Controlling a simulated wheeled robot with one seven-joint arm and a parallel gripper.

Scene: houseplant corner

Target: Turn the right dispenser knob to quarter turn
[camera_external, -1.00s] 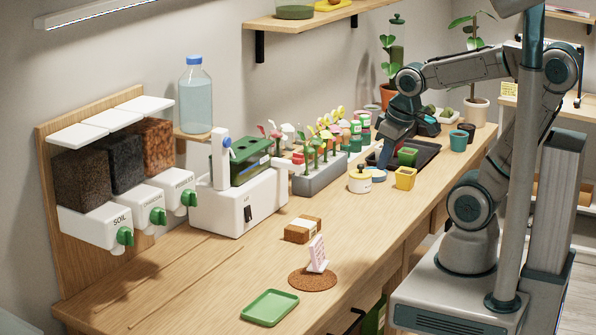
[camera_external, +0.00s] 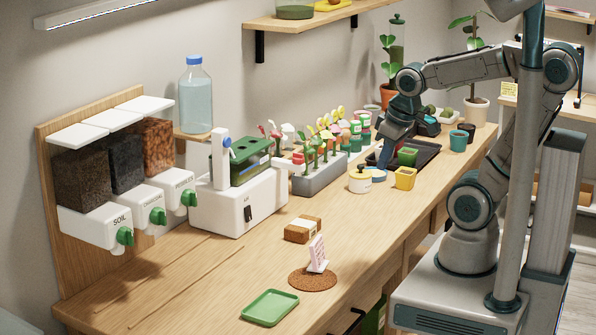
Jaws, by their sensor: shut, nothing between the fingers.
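Three dispensers hang on a wooden board at the left, each with a green knob on its white front. The right dispenser (camera_external: 172,187), filled with orange-brown chunks, has its green knob (camera_external: 189,198) at the lower right of its front. Its exact turn angle is too small to tell. The middle knob (camera_external: 157,216) and the left knob (camera_external: 125,236), on the one labelled SOIL, show beside it. My gripper (camera_external: 384,162) points down over the dark tray at the far part of the bench, well away from the knobs. It is shut and empty; its fingertips are small and partly hidden.
A white machine with a green top (camera_external: 243,198) stands just right of the dispensers.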

